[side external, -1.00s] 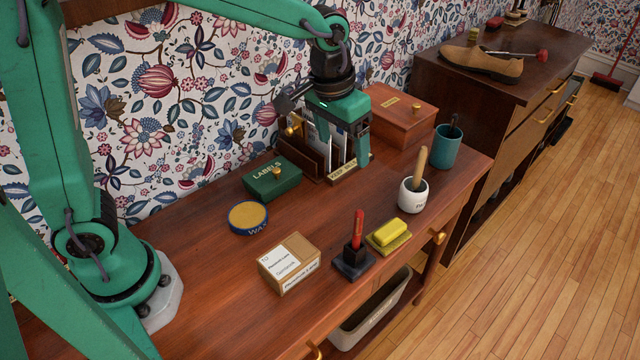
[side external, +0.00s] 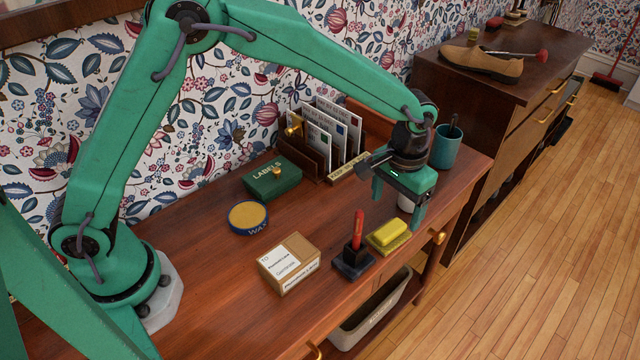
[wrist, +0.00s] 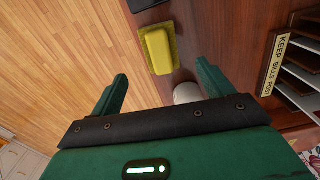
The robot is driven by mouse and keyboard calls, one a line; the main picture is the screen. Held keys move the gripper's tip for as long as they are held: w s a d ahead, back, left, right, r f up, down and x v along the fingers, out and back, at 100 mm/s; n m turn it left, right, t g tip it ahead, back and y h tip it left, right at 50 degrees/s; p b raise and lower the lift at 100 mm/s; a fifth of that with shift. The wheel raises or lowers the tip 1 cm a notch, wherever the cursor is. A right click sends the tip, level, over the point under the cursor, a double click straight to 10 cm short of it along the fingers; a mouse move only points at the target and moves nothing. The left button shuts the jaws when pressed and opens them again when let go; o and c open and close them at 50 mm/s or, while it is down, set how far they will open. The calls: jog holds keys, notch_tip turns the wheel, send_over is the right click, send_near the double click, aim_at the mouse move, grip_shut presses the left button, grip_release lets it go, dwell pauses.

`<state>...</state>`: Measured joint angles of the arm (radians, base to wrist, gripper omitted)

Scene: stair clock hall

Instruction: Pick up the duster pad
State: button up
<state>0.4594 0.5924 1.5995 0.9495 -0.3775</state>
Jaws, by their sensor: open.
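The duster pad (side external: 388,235), a yellow block on a flat olive-yellow base, lies on the desk near its front edge. It also shows in the wrist view (wrist: 158,50), beyond the fingertips and between their lines. My gripper (side external: 398,206) is open and empty, above the desk and just behind and to the right of the pad, not touching it. Its two green fingers show in the wrist view (wrist: 162,78), with a gap between them.
A dark stand with a red-handled tool (side external: 354,250) is close to the pad's left. A white pot (side external: 405,203) is partly hidden behind my gripper. A cardboard box (side external: 289,264), wax tin (side external: 248,217), green labels box (side external: 272,182), letter rack (side external: 345,168) and teal cup (side external: 445,148) also stand there.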

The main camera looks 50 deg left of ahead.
aim_at(391, 228)
jog(key=shift+f, duration=1.3)
jog(key=shift+f, duration=0.1)
jog(key=shift+f, duration=2.45)
jog(key=shift+c, duration=0.4)
jog(key=c, duration=1)
